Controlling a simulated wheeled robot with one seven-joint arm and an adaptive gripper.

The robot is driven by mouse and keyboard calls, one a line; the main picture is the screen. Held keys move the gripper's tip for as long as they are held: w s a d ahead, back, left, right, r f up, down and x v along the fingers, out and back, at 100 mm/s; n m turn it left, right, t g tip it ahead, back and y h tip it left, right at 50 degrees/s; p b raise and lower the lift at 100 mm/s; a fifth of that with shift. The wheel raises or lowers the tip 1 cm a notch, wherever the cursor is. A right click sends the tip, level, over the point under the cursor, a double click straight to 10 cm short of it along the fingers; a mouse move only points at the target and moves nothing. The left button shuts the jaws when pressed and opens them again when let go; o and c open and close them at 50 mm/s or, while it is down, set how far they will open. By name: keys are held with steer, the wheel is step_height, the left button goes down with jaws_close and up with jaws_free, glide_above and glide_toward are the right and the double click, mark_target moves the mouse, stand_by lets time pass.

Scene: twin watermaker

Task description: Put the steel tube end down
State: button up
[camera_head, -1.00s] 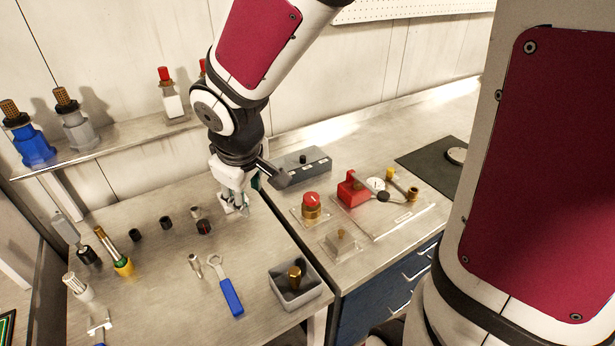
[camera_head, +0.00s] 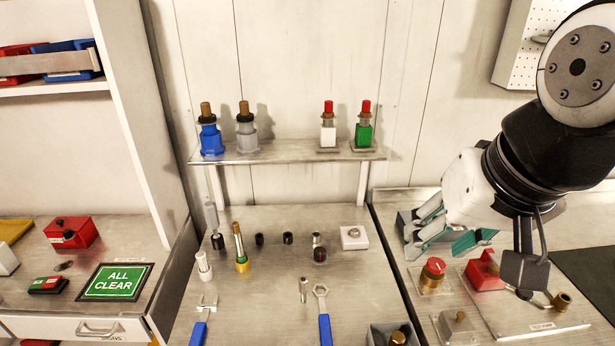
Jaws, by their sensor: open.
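My gripper (camera_head: 432,232) is open at the right, raised above the bench, with teal pads on its fingers. I see nothing between them. A white square block (camera_head: 354,238) with a small round steel piece (camera_head: 354,232) on top stands at the bench's right edge, left of my gripper and apart from it. This piece may be the steel tube end; I cannot tell for sure. Another small steel cylinder (camera_head: 304,289) stands nearer the front, and a steel-topped piece (camera_head: 317,239) stands behind a dark red-marked knob (camera_head: 320,255).
Two black caps (camera_head: 287,238) stand at mid bench. A yellow-based tool (camera_head: 241,252) stands left. A shelf (camera_head: 290,153) with bottles is behind. A red-knobbed valve (camera_head: 433,270) is below my gripper.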

steer(key=w+a+f+m+g+b, duration=0.1)
steer(key=w+a+f+m, duration=0.25)
steer(key=w, duration=0.25)
steer(key=w+a+f+m+g, duration=0.2)
steer(key=w+a+f+m, duration=0.15)
steer(key=w, duration=0.35)
steer(key=m+g+b, duration=0.2)
steer(key=m, duration=0.7)
glide_above(303, 279)
step_height(303, 279, down, 13)
steer(key=shift+h, duration=0.3)
step_height(303, 279, down, 14)
steer(key=shift+r+p, duration=0.2)
steer(key=shift+p, duration=0.75)
jaws_close()
